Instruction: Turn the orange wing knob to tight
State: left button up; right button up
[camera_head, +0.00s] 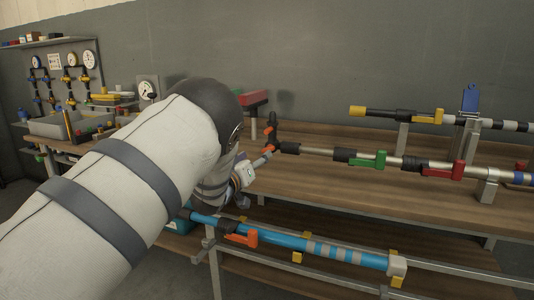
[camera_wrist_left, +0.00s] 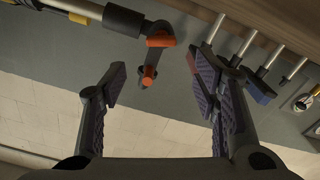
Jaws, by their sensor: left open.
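An orange part (camera_wrist_left: 160,40), apparently the wing knob, shows at the end of a dark fitting in the left wrist view, with a second orange piece (camera_wrist_left: 149,76) on a short dark arm. In the head view the dark fitting with orange bits (camera_head: 269,149) is at the left end of the middle pole. My left gripper (camera_wrist_left: 160,80) is open; its two dark ribbed fingers stand apart on either side of the lower orange piece, and nothing is held. In the head view my left arm largely hides this gripper (camera_head: 243,175). My right gripper is out of view.
The middle pole carries a green clip (camera_head: 367,160) and a red clip (camera_head: 442,170). A blue pole (camera_head: 320,248) with an orange lever (camera_head: 240,238) lies in front, lower down. A yellow-tipped pole (camera_head: 380,113) is behind. Open wooden bench top (camera_head: 330,190) lies between the poles.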

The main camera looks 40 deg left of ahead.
aim_at(266, 150)
pick_arm(q)
jog(key=x, duration=0.2)
jog(key=b+x, duration=0.1)
jog(key=x, duration=0.2)
jog(key=f+x, duration=0.1)
jog(key=x, duration=0.1)
jog(key=shift+w+a+b, duration=0.1)
jog(key=shift+w+b, duration=0.2)
jog(key=shift+w, duration=0.05)
jog(key=shift+w+a+r, duration=0.15)
jog(key=shift+w+r, duration=0.1)
jog(key=shift+w, duration=0.25)
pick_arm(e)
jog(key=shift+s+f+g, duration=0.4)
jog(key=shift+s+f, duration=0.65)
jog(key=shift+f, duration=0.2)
pick_arm(q)
jog(key=shift+c, duration=0.6)
jog(key=c, duration=1)
